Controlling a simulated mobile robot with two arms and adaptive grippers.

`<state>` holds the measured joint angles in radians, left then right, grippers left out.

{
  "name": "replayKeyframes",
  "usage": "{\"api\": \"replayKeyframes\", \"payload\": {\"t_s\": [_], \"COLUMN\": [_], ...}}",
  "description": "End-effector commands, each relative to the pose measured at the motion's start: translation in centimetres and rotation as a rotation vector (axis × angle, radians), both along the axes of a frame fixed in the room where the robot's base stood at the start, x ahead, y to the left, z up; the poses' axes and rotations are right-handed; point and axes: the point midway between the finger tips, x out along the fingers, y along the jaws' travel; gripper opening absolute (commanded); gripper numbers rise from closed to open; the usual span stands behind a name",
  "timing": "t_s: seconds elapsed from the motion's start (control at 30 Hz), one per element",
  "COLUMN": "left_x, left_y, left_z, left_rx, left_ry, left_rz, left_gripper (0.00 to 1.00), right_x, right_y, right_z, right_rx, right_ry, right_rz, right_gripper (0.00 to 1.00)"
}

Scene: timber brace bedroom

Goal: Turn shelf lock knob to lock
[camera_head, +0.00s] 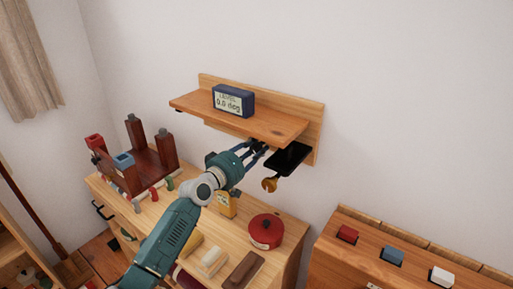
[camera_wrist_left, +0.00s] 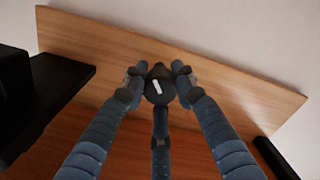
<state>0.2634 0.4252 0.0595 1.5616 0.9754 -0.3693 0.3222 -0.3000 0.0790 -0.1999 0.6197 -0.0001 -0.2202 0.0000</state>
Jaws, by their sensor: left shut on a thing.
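The wooden wall shelf (camera_head: 278,127) is mounted on the white wall, and its board is roughly level. The shelf lock knob (camera_wrist_left: 157,92) is a black round knob with a white pointer mark, under the shelf near its back board. My left gripper (camera_head: 255,148) reaches up under the shelf's front edge. In the left wrist view its blue fingers are closed around the knob, with the white mark visible between them and tilted. A dark blue display box (camera_head: 234,100) on the shelf seems to read 0.0 deg. My right gripper is not in view.
A black plate (camera_head: 288,158) hangs under the shelf's right end, close to my gripper, with a round brass piece (camera_head: 269,184) below it. Beneath stands a wooden cabinet holding a red round pot (camera_head: 265,231), blocks and a dark wooden stand (camera_head: 150,165).

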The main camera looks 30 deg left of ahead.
Motion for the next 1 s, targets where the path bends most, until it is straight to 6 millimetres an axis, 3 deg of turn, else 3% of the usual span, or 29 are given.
{"api": "replayKeyframes", "payload": {"t_s": [0.03,0.4,0.43,0.53,0.87,1.0], "left_x": [0.1,0.1,0.1,0.1,-0.2,-1.7], "left_y": [0.4,0.4,0.5,0.4,0.2,0.4], "left_z": [0.9,0.9,0.9,0.8,0.3,0.1], "left_rx": [-0.004,-0.006,-0.006,-0.006,-0.006,-0.004], "left_ry": [-0.016,-0.017,-0.017,-0.015,-0.005,-0.002], "left_rz": [0.008,0.009,0.009,0.008,0.003,0.003], "left_gripper": [0.01,0.01,0.29,0.46,0.46,0.46], "right_x": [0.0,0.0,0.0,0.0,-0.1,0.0], "right_y": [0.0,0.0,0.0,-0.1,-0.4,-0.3], "right_z": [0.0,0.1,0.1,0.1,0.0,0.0], "right_rx": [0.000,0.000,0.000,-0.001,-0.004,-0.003], "right_ry": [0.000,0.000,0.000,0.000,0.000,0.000], "right_rz": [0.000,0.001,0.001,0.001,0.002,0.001], "right_gripper": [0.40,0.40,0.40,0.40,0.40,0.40]}}
